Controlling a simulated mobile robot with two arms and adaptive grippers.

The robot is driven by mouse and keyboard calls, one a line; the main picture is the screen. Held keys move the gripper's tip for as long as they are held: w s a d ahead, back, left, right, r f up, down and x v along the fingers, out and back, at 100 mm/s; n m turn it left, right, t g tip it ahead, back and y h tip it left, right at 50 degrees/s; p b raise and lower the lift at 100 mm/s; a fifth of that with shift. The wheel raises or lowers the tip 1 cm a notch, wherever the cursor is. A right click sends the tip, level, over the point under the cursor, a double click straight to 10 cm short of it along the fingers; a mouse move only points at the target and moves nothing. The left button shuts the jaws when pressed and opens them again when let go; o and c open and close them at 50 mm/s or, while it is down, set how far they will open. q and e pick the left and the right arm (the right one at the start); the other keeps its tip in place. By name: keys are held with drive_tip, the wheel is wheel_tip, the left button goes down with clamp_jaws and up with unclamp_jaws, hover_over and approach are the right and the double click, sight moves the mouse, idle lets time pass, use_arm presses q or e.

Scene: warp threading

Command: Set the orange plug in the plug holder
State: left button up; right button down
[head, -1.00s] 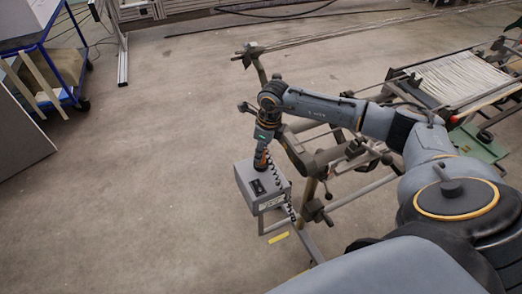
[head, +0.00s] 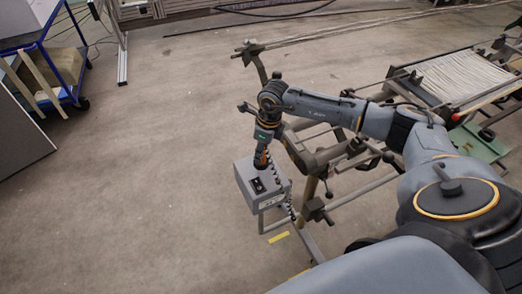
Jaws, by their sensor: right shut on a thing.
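My right gripper (head: 261,163) points down just above the top of a grey box (head: 246,176) on a stand, which appears to be the plug holder. The gripper is shut on the orange plug (head: 262,154), of which only a small orange patch shows between the fingers. A black coiled cable hangs beside the box on the right. Whether the plug touches the box is too small to tell. My left gripper is out of view.
A metal frame with bars (head: 345,155) stands right of the box. A loom with white warp threads (head: 462,78) is at the far right. A blue cart (head: 62,70) stands at the far left. The floor left of the box is clear.

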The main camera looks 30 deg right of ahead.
drive_tip(key=shift+f+b, duration=0.45)
drive_tip(key=shift+f, duration=0.15)
idle(0.3)
idle(0.4)
